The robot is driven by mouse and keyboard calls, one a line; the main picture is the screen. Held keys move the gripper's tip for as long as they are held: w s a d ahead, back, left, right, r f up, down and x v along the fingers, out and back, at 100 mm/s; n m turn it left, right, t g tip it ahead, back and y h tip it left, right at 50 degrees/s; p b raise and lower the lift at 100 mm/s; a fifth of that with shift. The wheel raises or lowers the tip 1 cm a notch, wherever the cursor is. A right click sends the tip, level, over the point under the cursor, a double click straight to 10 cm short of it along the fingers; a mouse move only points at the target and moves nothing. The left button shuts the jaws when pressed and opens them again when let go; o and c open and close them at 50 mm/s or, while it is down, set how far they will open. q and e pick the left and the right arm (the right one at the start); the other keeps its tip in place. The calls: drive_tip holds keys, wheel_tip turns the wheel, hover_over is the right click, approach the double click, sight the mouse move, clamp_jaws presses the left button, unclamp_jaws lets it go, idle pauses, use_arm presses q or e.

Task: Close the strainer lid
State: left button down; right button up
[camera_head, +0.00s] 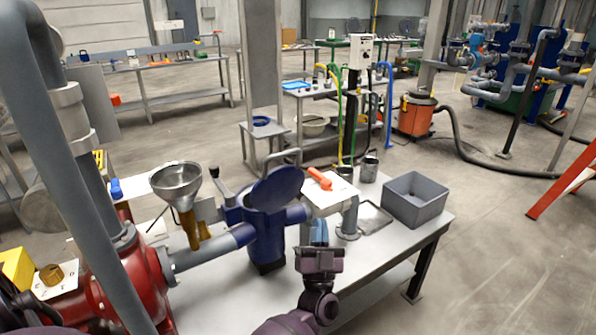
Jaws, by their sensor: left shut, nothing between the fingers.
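The dark blue strainer (268,235) stands in the pipe line on the workbench. Its round lid (275,187) is raised and tilted above the body, not flat on the rim. A grey curved bar (287,156) shows just behind the lid. A dark-knobbed lever (217,174) stands at the strainer's left side. My left gripper (319,249) is to the right of the strainer body, lower in the picture than the lid and apart from it. It is shut and holds nothing; its fingertips are hard to make out. My right gripper is not in view.
A metal funnel (177,182) stands left of the strainer. An orange-handled tool (319,179) lies on a white plate to the right. A grey bin (414,199), a shallow tray (374,218) and metal cups (369,169) are farther right. A red pump housing (125,285) is at left.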

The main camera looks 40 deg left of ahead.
use_arm(q)
drive_tip(key=w+a+r+n+g+y, duration=0.5)
drive_tip(key=a+r+n+g+y, duration=0.5)
drive_tip(key=g, duration=0.2)
drive_tip(key=shift+w+a+y, duration=0.15)
drive_tip(key=shift+w+y, duration=0.05)
drive_tip(key=shift+y, duration=0.2)
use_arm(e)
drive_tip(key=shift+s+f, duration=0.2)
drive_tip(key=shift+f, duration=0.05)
use_arm(q)
drive_tip(key=shift+w+r+p, duration=0.1)
drive_tip(key=shift+p, duration=0.2)
